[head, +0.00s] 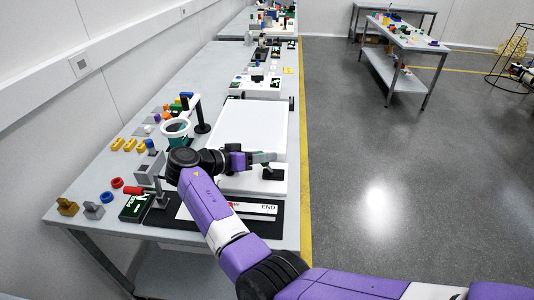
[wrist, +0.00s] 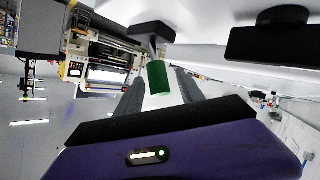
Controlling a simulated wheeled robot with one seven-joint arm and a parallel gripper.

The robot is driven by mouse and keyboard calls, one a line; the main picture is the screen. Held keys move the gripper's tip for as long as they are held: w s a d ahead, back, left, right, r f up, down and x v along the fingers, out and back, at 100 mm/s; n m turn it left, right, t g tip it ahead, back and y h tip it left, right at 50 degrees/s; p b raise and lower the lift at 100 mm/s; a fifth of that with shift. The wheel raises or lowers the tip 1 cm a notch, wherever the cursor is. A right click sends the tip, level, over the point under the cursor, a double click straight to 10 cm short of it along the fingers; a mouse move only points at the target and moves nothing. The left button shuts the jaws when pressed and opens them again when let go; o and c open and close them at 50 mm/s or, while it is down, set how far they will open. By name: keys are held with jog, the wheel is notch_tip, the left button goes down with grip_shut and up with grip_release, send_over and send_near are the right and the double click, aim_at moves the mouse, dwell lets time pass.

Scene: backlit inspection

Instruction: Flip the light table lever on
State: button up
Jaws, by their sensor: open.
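The white light table (head: 247,122) lies on the bench in the head view, its lit top facing up. My gripper (head: 268,157) is open above its near end. In the wrist view, a lever with a green cylindrical grip (wrist: 158,78) and a pale stem joins a black mount (wrist: 152,32). The green grip lies between my two grey fingers (wrist: 148,95), with no clear contact. In the head view my gripper hides most of the lever; a small black part (head: 272,173) shows just below the fingers. I cannot tell which position the lever is in.
A ring magnifier (head: 175,127) on a stand is left of my wrist. A black-framed END board (head: 262,209) is at the front. Open floor (head: 400,180) is to the right.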

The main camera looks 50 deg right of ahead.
jog(key=shift+x, duration=1.2)
grip_shut()
dwell(0.6)
